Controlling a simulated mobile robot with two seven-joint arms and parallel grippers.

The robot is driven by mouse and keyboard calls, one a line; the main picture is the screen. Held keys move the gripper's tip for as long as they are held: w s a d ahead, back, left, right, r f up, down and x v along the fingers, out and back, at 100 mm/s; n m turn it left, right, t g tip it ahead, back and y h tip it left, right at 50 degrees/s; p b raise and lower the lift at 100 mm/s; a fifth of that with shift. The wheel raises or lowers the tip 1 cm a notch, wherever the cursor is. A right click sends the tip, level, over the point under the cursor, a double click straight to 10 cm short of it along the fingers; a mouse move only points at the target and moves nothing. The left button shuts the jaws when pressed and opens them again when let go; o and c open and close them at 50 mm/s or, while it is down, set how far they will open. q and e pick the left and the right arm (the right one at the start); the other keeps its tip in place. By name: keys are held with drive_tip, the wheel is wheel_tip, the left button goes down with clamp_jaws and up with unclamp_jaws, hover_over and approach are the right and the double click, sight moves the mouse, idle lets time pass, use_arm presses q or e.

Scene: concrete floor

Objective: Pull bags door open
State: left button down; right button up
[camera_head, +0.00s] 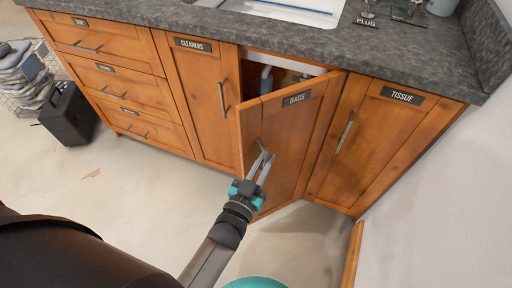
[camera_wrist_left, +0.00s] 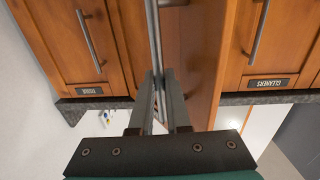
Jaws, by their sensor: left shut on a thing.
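The bags door (camera_head: 298,140) is a brown wooden cabinet door with a dark "BAGS" label (camera_head: 297,98). It stands partly open, its left edge swung out from the cabinet and its right edge at the tissue door. My left gripper (camera_head: 263,163) is at the free-edge side of this door. In the left wrist view its fingers (camera_wrist_left: 158,103) are shut on the bar handle (camera_wrist_left: 156,45), next to the door (camera_wrist_left: 203,60) seen nearly edge-on. My right gripper is in neither view.
The cleaners door (camera_head: 200,100) at left and the tissue door (camera_head: 370,135) at right are shut. Pipes (camera_head: 266,78) show in the opening. A black box (camera_head: 70,115) and wire basket (camera_head: 22,75) stand far left. The floor (camera_head: 130,200) before the cabinets is clear.

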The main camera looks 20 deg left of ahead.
use_arm(q)
drive_tip(key=shift+s+d+r, duration=0.1)
drive_tip(key=shift+s+d, duration=0.1)
drive_tip(key=shift+d, duration=0.25)
drive_tip(key=shift+s+d, duration=0.2)
drive_tip(key=shift+d, duration=0.25)
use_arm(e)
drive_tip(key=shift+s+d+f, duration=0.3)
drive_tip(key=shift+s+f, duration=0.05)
use_arm(q)
drive_tip(key=c, duration=0.9)
unclamp_jaws()
drive_tip(key=shift+a, duration=0.1)
drive_tip(key=shift+s+a+p, duration=0.2)
drive_tip(key=shift+s+p, duration=0.35)
drive_tip(key=shift+s, duration=1.95)
drive_tip(key=shift+s+a+p, duration=0.25)
drive_tip(key=shift+s+p, duration=0.3)
drive_tip(key=shift+s, duration=2)
drive_tip(key=shift+s+a+p, duration=0.2)
drive_tip(key=shift+s+p, duration=0.35)
drive_tip(key=shift+s, duration=1.95)
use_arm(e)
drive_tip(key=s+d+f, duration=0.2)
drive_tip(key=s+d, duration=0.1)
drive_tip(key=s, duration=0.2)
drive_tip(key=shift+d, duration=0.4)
